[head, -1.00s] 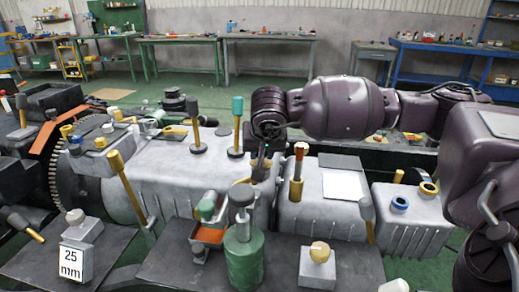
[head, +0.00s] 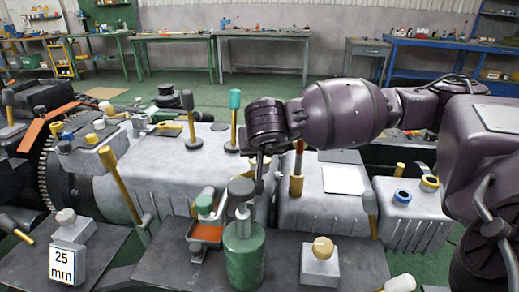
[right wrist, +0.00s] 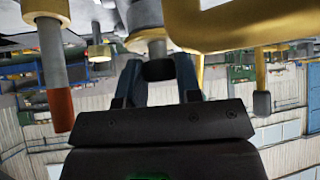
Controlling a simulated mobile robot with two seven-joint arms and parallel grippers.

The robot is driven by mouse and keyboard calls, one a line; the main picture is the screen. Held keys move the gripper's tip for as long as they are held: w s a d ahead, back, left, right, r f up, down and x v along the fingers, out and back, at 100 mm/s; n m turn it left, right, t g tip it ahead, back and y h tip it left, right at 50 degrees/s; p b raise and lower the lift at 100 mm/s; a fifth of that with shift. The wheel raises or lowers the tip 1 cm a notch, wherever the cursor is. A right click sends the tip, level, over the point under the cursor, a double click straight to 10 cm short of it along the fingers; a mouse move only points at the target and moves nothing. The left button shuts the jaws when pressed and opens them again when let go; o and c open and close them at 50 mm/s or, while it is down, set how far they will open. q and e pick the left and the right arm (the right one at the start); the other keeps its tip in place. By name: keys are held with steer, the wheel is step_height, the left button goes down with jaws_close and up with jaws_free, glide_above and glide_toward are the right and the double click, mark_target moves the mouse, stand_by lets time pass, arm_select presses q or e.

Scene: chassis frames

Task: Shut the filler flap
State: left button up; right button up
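I cannot pick out the filler flap with certainty. A small open grey box with an orange inside (head: 208,234) sits at the front of the grey casing (head: 160,165), with a green-capped part (head: 205,203) over its rear. My right gripper (head: 259,188) points down above the casing, behind the grey knob of a green cylinder (head: 243,255). In the right wrist view its two fingers (right wrist: 155,85) stand apart. A dark knob end (right wrist: 158,70) shows between them; I cannot tell whether they touch it. My left gripper is not in view.
A brown-and-yellow upright handle (head: 297,175) stands just right of my right gripper. Teal-topped (head: 235,115) and black-topped (head: 188,115) pins rise behind. A block marked 25 mm (head: 68,250) and a block with a cream knob (head: 320,262) stand in front.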

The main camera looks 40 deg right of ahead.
steer(key=o, duration=0.4)
step_height(320, 180, up, 20)
steer(key=p, duration=0.3)
stand_by(0.4)
stand_by(0.5)
